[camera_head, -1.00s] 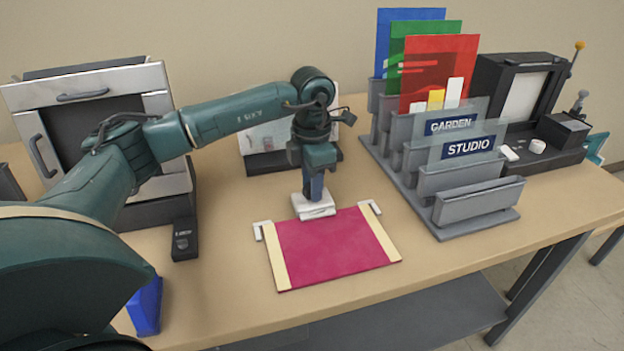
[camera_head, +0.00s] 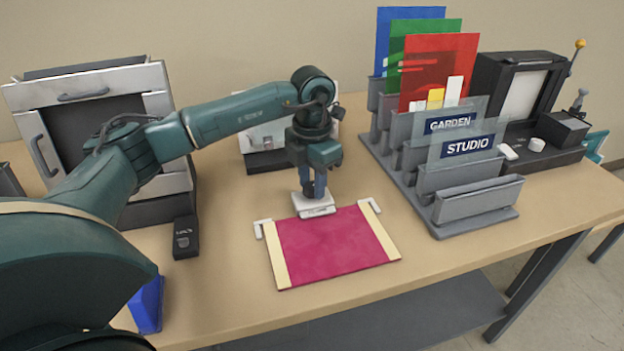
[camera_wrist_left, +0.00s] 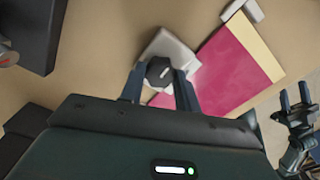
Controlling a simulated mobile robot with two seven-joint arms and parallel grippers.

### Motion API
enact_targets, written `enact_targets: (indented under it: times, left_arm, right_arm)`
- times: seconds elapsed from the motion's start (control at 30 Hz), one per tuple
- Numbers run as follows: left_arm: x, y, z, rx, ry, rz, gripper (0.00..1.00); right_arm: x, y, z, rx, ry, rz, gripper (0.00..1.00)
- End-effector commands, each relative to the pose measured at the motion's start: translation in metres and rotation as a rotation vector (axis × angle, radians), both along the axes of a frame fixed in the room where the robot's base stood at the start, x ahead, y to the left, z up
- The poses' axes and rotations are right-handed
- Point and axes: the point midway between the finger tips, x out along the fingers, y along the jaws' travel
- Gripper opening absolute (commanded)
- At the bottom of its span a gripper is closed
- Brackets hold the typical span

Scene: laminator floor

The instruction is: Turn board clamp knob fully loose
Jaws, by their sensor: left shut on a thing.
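The board clamp is a white block (camera_head: 314,209) at the back edge of the magenta board (camera_head: 335,243). Its dark round knob (camera_wrist_left: 159,71) shows in the left wrist view, with a light mark on top. My left gripper (camera_head: 314,192) points straight down over the clamp. Its two fingers are shut on the knob from either side. The fingers hide most of the knob in the head view. My right gripper (camera_wrist_left: 296,99) shows at the right edge of the left wrist view, empty, with its fingers apart.
A grey rack (camera_head: 465,205) with coloured sheets and GARDEN and STUDIO signs stands to the right. A black press-like device (camera_head: 520,90) is behind it. A dark box with a silver frame (camera_head: 95,90) stands at the left. Bare table lies in front of the board.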

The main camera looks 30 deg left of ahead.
Motion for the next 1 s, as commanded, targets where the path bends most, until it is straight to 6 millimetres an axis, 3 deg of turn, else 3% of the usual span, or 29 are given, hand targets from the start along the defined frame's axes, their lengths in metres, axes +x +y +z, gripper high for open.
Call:
enact_targets:
  times: [0.07,0.1,0.37,0.73,1.0]
  left_arm:
    - [0.001,0.000,0.001,-0.001,-0.004,0.001,0.09]
    - [0.001,0.000,0.001,-0.001,-0.004,0.001,0.33]
    - [0.000,0.000,0.001,-0.001,-0.002,0.000,0.54]
    - [0.001,0.000,0.011,-0.002,-0.003,0.000,0.54]
    - [0.001,0.000,0.067,-0.001,-0.007,0.000,0.54]
  right_arm:
    - [0.000,0.000,0.000,0.000,0.000,0.000,0.54]
    - [0.000,0.000,0.000,0.000,0.000,0.000,0.54]
    - [0.000,0.000,0.000,0.000,0.000,0.000,0.54]
    - [0.000,0.000,0.000,0.000,0.000,0.000,0.54]
    - [0.000,0.000,0.000,0.000,-0.001,0.000,0.54]
